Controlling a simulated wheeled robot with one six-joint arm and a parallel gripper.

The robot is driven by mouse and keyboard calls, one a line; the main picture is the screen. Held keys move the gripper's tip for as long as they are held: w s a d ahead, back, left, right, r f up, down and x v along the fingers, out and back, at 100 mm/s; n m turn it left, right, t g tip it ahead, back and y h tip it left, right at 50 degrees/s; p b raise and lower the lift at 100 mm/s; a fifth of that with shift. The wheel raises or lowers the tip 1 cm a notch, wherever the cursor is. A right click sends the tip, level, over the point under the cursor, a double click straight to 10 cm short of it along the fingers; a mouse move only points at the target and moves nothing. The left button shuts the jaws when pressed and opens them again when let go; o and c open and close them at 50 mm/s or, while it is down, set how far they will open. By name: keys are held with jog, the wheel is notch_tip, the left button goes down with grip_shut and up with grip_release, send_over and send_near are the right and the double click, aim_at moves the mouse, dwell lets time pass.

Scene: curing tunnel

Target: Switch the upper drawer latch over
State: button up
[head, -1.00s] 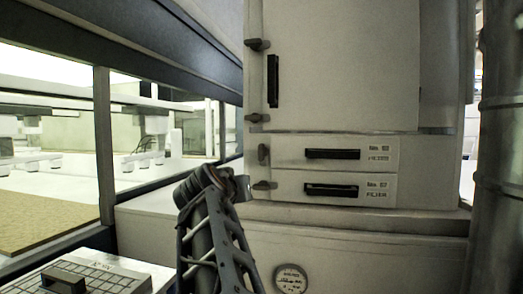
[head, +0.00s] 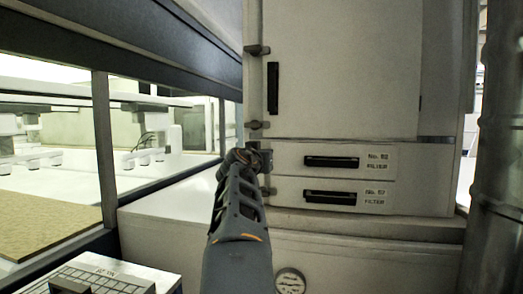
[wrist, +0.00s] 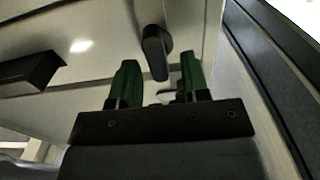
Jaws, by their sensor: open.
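The upper drawer (head: 377,155) is in the head view, shut, with a black handle (head: 331,161). Its latch, on the left side, is hidden there behind my gripper (head: 264,158). In the wrist view a dark, rounded latch lever (wrist: 156,55) stands out from the pale panel, most likely the upper drawer latch. My gripper (wrist: 160,80) shows there with two green fingers, open, one on each side of the lever's line. The lever's end is near the gap between the fingertips. I cannot tell whether they touch it.
The lower drawer (head: 378,200) has its own latch (head: 268,192), close below my gripper. The large door above has latches (head: 257,50) and (head: 257,125) on its left edge. A window frame (head: 104,150) stands left, and a thick pipe (head: 497,170) right.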

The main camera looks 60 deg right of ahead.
jog(key=shift+x, duration=0.9)
